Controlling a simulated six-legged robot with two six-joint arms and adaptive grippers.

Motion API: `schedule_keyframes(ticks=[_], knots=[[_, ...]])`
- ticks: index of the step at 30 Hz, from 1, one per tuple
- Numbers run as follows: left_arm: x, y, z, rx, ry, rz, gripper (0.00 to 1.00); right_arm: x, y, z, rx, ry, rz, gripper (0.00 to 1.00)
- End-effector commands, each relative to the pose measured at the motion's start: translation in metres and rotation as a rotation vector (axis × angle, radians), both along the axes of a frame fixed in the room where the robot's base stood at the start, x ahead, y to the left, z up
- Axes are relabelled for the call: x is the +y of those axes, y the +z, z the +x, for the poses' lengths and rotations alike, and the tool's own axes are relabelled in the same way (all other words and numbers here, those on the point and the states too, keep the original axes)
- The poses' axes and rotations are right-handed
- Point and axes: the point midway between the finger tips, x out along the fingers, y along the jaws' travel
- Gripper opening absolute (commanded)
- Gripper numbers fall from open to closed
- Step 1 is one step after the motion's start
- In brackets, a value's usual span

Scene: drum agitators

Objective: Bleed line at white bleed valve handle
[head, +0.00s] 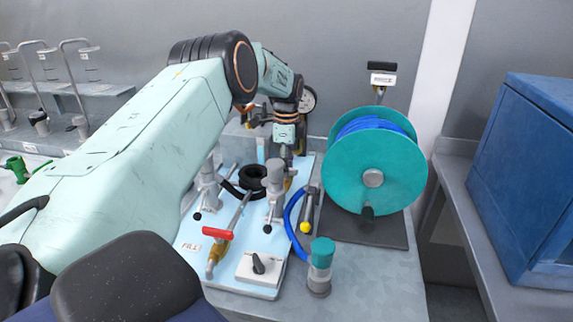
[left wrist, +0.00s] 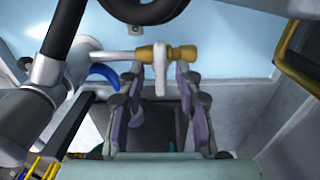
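The white bleed valve handle (left wrist: 160,72) shows in the left wrist view, on a pipe with a brass fitting (left wrist: 182,53). My left gripper (left wrist: 159,70) is open, with its two fingertips on either side of the handle and a visible gap on each side. In the head view my left gripper (head: 287,152) points down at the back of the light blue panel (head: 190,235). The handle cannot be made out there. My right gripper is not in view.
A red-handled valve (head: 217,233) and a white switch box (head: 258,266) are at the panel's front. A teal hose reel (head: 345,160) stands to the right, with a teal-capped bottle (head: 321,262) in front. A blue cabinet (head: 530,180) is at far right.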

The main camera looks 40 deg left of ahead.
Motion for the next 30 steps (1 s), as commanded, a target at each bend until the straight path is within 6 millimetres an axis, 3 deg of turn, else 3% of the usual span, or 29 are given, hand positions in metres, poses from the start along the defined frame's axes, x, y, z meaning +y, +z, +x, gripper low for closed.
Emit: schedule_keyframes(ticks=[11, 30], knots=[[0.0001, 0.0000, 0.0002, 0.000, 0.000, 0.001, 0.01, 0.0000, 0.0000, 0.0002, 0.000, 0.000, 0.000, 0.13], [-0.0004, 0.0015, 0.0002, 0.001, 0.092, -0.001, 0.00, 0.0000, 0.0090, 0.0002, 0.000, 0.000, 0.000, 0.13]])
